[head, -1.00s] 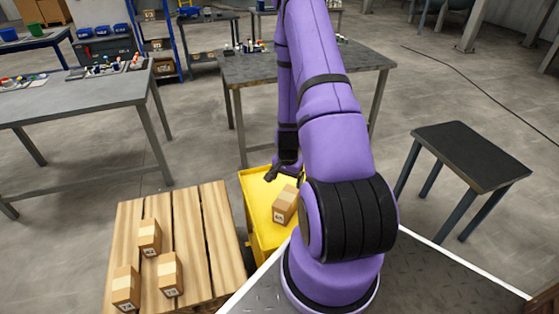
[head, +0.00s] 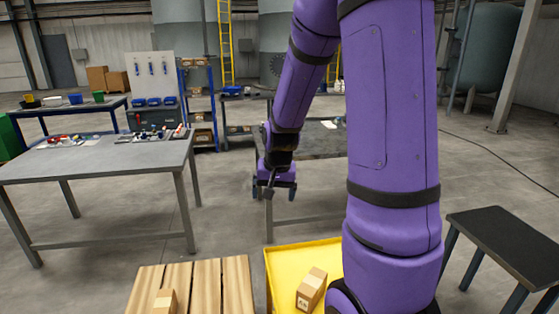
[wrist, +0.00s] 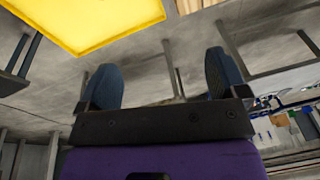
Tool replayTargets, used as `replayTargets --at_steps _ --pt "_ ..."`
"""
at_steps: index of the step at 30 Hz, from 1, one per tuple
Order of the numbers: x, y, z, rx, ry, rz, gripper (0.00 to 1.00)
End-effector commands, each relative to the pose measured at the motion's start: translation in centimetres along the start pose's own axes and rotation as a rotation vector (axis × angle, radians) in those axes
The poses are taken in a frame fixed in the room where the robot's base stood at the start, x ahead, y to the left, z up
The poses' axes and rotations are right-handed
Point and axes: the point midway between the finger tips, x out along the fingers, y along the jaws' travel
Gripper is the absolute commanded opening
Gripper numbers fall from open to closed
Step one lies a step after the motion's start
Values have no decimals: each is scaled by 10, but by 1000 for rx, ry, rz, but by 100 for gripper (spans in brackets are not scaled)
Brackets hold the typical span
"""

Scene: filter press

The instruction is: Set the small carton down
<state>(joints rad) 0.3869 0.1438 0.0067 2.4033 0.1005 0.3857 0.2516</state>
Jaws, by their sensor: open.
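A small brown carton (head: 311,288) with a white label sits on the yellow surface (head: 290,258), low in the head view. My gripper (head: 274,193) is up in the air beyond and above the yellow surface, apart from the carton. In the wrist view its two blue-grey fingers (wrist: 166,85) stand wide apart with nothing between them. The yellow surface (wrist: 85,45) also shows at the upper left of the wrist view, with no carton on the part in sight.
A wooden pallet (head: 207,285) with another carton (head: 165,301) is left of the yellow surface. A grey table (head: 95,160) stands at left, a dark table (head: 325,142) behind my gripper, and a black-topped stool (head: 505,240) at right. Open floor lies between them.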

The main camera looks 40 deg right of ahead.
Motion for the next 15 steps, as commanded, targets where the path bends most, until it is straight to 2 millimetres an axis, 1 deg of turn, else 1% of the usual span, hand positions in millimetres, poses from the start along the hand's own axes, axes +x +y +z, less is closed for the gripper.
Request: replayTargets --at_steps 1,6,11,15 --pt "-20 -9 6 -42 18 -11 91" --pt "-74 -28 32 -170 53 -39 91" --pt "-121 -38 63 -290 87 -61 91" --pt "-158 -41 93 -392 119 -81 91"
